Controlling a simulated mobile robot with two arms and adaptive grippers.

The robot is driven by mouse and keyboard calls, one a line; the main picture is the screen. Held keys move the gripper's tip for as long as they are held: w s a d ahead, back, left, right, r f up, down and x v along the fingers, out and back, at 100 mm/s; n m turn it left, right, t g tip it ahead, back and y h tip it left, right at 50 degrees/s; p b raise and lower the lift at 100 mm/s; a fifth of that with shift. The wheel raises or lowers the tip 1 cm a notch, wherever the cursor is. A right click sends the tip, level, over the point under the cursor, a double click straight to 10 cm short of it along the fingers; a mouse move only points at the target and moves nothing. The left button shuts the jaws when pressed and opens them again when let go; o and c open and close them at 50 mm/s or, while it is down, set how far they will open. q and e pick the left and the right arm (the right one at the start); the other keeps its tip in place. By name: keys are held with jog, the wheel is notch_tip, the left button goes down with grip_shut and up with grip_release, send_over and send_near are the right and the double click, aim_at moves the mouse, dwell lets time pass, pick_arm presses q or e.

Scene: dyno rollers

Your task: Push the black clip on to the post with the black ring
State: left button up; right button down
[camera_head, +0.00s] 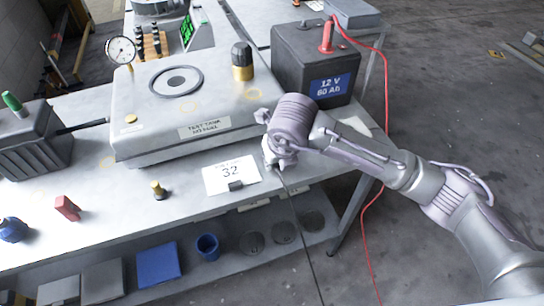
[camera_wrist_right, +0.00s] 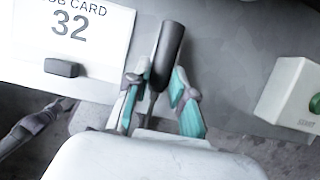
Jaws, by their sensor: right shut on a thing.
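My right gripper (camera_head: 272,160) is at the front edge of the bench, just right of the job card. In the right wrist view its two fingers (camera_wrist_right: 158,98) are shut on the black clip (camera_wrist_right: 168,50), a dark rounded piece that points up between them. A black cable (camera_head: 301,232) hangs from this gripper past the bench edge. The black battery (camera_head: 297,62) stands behind my right wrist, with a red clip (camera_head: 326,38) on its top. A small dark post (camera_head: 303,23) shows on its top further back; its ring is too small to make out. My left gripper is not in view.
The grey test tank (camera_head: 140,140) with gauge and capped fitting stands left of the battery. The job card (camera_head: 215,180) lies in front. A red cable (camera_head: 365,220) hangs at the bench's right end. A white box with a green button (camera_wrist_right: 290,92) shows in the right wrist view.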

jog(key=shift+r+p, duration=1.25)
jog(key=shift+r, duration=1.8)
jog(key=shift+f, duration=0.1)
